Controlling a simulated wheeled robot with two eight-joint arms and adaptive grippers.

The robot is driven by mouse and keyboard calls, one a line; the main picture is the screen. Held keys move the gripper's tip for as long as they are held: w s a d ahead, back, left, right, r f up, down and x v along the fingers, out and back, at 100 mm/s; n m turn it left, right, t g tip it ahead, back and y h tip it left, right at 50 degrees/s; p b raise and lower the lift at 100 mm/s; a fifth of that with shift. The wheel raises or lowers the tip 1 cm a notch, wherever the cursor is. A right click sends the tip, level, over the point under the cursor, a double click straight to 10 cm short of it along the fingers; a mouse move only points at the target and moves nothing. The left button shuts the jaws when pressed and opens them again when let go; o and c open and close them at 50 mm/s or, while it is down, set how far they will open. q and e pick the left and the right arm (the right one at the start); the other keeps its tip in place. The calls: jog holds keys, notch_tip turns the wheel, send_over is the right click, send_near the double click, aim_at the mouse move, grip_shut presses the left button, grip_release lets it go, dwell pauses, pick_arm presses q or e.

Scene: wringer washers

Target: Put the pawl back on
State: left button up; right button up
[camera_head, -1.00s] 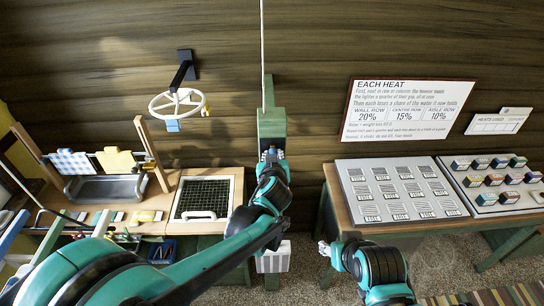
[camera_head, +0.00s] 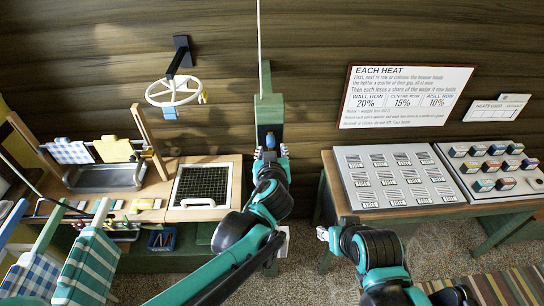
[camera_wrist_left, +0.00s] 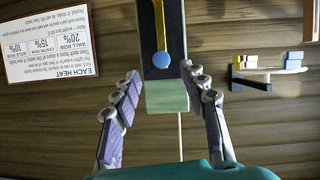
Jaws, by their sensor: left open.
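A green post (camera_head: 268,108) stands at the wall with a cord running up from it. In the left wrist view a yellow lever with a blue round knob (camera_wrist_left: 162,60) lies along the post's dark face (camera_wrist_left: 150,30); it may be the pawl. A small blue part also shows at the post in the head view (camera_head: 270,141).
A white handwheel (camera_head: 174,92) juts from the wall, left of the post. The left bench carries a tray and a screened frame (camera_head: 200,203); checked cloths (camera_head: 30,278) hang in front. The right table (camera_head: 338,205) holds a label panel and several coloured blocks.

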pick_arm(q)
jog(key=shift+v, duration=2.05)
jog(key=s+a+f+g+y+b, duration=0.1)
jog(key=s+a+f+g+b, duration=0.15)
jog(key=a+f+b, duration=0.35)
jog(key=s+a+f+g+y+b, duration=0.1)
jog(key=s+a+f+b, duration=0.2)
jog(key=a+f+b, duration=0.35)
jog(key=s+a+f+g+b, duration=0.1)
jog(key=s+a+f+b, duration=0.1)
jog(key=f, duration=0.4)
jog(key=s+a+f+g+b, duration=0.1)
jog(key=s+a+f+b, duration=0.2)
jog(key=s+f, duration=0.3)
jog(key=s+a+f+g+h+b, duration=0.1)
jog(key=s+a+f+b, duration=0.2)
jog(key=f, duration=0.4)
jog(key=shift+s+a+m+b, duration=0.2)
jog(key=shift+s+m+b, duration=0.25)
jog(key=shift+b, duration=0.55)
